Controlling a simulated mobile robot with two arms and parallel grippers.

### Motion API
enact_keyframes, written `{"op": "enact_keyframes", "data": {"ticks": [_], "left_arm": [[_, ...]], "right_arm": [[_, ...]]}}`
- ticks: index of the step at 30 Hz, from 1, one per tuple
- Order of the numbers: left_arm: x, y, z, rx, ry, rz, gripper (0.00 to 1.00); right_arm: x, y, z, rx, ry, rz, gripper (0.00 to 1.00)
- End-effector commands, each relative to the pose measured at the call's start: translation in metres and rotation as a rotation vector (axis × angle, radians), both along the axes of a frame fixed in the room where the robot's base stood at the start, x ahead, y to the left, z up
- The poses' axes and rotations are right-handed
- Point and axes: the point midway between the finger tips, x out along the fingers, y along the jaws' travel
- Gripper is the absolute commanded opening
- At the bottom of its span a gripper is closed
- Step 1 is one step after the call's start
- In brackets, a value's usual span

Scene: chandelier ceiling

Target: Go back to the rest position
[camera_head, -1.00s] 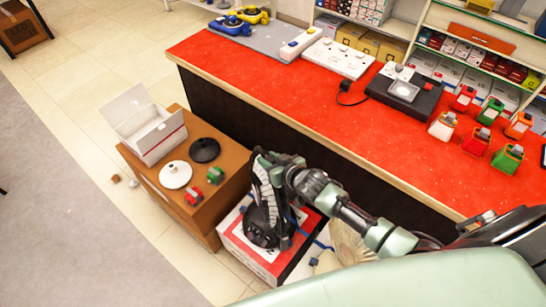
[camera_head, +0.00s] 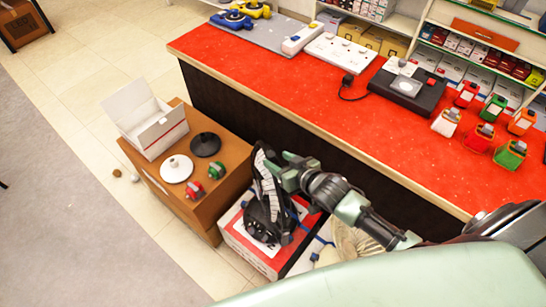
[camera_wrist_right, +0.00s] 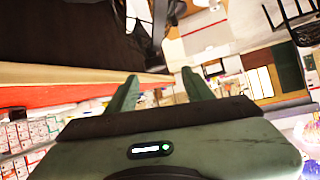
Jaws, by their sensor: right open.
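My right arm comes in from the right in the head view and reaches over the counter's near side. My right gripper (camera_head: 268,228) hangs above the white and red box on the floor. In the right wrist view its two green fingers (camera_wrist_right: 160,86) stand apart with nothing between them, so it is open and empty. My left gripper is not in view.
A brown cabinet (camera_head: 222,186) holds an open white box (camera_head: 160,132), a white disc (camera_head: 176,168), a black disc (camera_head: 205,145) and small red-green items. The red counter (camera_head: 290,95) carries power strips, a black device (camera_head: 407,90) and several coloured items.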

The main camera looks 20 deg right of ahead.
Motion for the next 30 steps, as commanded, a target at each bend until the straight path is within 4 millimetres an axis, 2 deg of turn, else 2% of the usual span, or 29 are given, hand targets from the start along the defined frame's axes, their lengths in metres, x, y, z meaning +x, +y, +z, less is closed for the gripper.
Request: {"op": "enact_keyframes", "data": {"ticks": [5, 20, 23, 26, 30], "left_arm": [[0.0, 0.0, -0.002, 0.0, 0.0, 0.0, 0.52], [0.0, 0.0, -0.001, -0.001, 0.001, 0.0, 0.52], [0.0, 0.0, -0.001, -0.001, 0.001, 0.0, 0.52], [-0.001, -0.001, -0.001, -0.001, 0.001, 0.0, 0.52], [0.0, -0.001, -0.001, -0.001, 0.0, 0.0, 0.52]], "right_arm": [[-0.01, -0.002, 0.005, -0.001, 0.001, 0.001, 0.52], [-0.01, -0.002, 0.006, 0.0, 0.001, 0.0, 0.52], [-0.016, 0.001, 0.005, -0.007, 0.016, -0.002, 0.52], [-0.036, 0.008, 0.003, -0.035, 0.08, -0.012, 0.52], [-0.088, 0.016, 0.003, -0.109, 0.242, -0.028, 0.52]]}}
